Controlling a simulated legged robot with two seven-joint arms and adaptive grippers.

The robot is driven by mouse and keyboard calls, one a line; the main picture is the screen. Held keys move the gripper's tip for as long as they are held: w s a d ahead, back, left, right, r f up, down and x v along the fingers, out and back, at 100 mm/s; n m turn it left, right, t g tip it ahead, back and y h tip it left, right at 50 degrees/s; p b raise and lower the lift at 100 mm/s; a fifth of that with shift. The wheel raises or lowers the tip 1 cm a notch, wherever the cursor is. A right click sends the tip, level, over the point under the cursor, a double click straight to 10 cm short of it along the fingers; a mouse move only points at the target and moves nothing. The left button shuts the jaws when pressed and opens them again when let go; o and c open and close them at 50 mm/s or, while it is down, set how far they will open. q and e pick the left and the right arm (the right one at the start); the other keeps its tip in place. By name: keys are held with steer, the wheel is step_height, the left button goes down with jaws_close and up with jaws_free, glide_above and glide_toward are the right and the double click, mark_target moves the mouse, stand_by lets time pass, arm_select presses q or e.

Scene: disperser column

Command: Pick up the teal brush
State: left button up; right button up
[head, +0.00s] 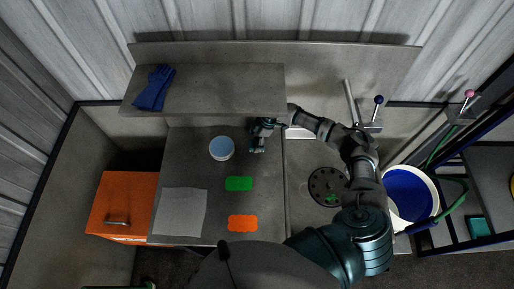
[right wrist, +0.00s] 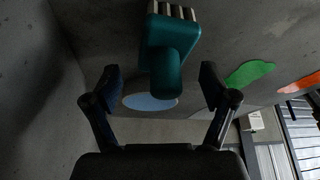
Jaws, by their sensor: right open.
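The teal brush (right wrist: 168,62) shows in the right wrist view, its round handle toward me and its pale bristles at the top edge. My right gripper (right wrist: 160,82) is open, with one finger to each side of the brush handle; I see no finger closed on it. In the head view my right gripper (head: 259,136) is over the grey worktop, just below the front edge of the raised shelf. The brush is hard to tell from the dark gripper there. My left gripper is not in view.
Blue gloves (head: 155,88) lie on the shelf (head: 225,90). A bucket (head: 431,204) stands right.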

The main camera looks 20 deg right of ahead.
steer(key=shift+a+f, duration=0.3)
steer(key=shift+f, duration=0.25)
steer(key=shift+a+r, duration=0.1)
steer(key=shift+a, duration=0.05)
steer(key=shift+r, duration=0.1)
steer(key=shift+c, duration=0.8)
steer(key=shift+d, duration=0.55)
steer(key=c, duration=1.1)
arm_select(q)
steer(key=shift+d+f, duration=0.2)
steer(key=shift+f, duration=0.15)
arm_select(e)
steer(key=shift+s, duration=0.1)
steer(key=shift+c, duration=0.2)
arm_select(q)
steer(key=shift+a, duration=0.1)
arm_select(e)
steer(key=shift+a, duration=0.25)
